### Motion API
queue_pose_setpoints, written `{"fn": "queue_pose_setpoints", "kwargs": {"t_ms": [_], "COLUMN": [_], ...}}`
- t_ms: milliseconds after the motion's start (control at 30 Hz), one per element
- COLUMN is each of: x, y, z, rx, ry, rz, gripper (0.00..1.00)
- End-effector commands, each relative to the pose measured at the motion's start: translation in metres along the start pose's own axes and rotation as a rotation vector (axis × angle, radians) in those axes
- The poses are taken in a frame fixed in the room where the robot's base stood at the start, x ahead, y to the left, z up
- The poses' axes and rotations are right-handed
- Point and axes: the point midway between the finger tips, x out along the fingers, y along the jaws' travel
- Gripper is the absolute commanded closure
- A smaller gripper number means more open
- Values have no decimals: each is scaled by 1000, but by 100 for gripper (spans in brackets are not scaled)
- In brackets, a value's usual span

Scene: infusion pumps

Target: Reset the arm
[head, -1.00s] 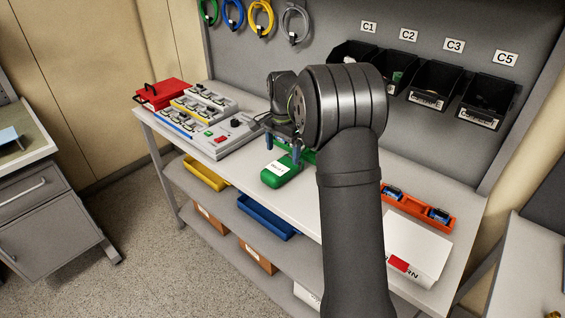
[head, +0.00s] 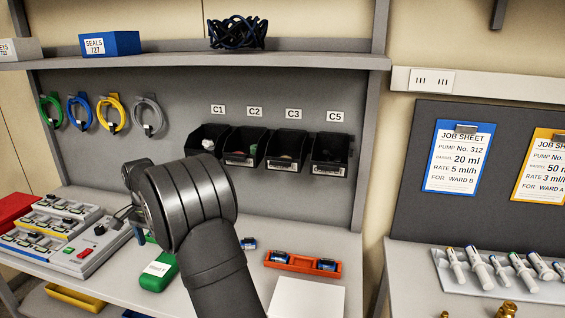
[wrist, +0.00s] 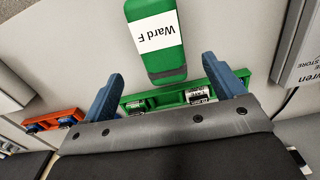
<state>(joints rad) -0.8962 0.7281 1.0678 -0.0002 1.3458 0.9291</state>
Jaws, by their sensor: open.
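My gripper shows in the wrist view (wrist: 163,66) with its two blue fingers wide apart and nothing between the tips. In the head view my arm hides most of it; a blue finger (head: 139,235) shows above the bench. A green case labelled "Ward F" (wrist: 168,60) lies ahead of the fingers in the wrist view; it also shows in the head view (head: 152,281). A green tray (wrist: 134,107) holding small cylindrical items lies below the fingers, partly hidden by the gripper body.
An orange tray (head: 301,265) with blue items and a white box (head: 306,297) lie to the right on the bench. A grey panelled unit (head: 88,257) and a red case (head: 14,208) lie left. Black bins (head: 330,153) hang on the back panel.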

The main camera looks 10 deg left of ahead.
Motion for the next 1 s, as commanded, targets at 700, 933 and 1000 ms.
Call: {"fn": "queue_pose_setpoints", "kwargs": {"t_ms": [700,933,1000], "x": [67,58,58], "y": [0,0,0], "z": [0,0,0], "rx": [0,0,0], "ry": [1,0,0], "rz": [-1,-1,-1], "gripper": [13,13,13]}}
